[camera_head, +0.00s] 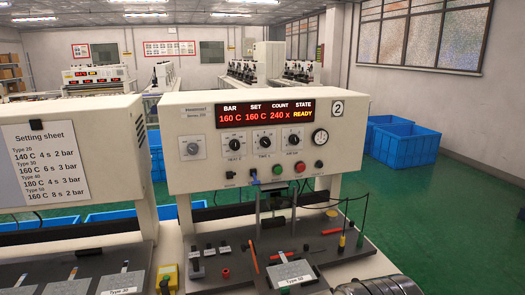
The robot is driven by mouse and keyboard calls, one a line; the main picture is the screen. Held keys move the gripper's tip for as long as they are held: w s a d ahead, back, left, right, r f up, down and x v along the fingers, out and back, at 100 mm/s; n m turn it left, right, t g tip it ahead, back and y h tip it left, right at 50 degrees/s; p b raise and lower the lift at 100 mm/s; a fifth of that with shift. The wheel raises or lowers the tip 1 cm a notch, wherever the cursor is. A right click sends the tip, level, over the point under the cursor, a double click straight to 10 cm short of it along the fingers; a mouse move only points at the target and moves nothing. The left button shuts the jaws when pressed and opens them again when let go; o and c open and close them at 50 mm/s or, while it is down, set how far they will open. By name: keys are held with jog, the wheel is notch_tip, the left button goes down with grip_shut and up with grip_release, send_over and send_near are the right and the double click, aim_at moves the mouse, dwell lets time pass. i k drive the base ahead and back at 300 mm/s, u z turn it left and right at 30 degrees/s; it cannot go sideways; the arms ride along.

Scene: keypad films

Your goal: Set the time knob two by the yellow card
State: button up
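The time knob (265,142) is the middle of three dials on the white machine marked 2 (337,108). Its pointer setting is too small to read. The red display (265,115) above it reads 160 C, 160 C, 240 x and a yellow READY. A white setting sheet (43,165) on the left machine lists types with temperature, seconds and bar; Type 50 reads 160 C, 8 s, 2 bar. A grey plate (291,272) under machine 2 has a label that seems to read Type 50. I cannot make out a yellow card. My gripper's fingers are not in view.
Tools and a red-handled screwdriver (254,257) lie on the bench below. A yellow box (167,278) stands between the machines. Blue crates (405,145) are behind at right.

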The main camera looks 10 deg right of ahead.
aim_at(265, 142)
jog(key=k, duration=1.35)
jog(key=z, duration=0.3)
jog(key=i, duration=1.75)
jog(key=u, duration=0.5)
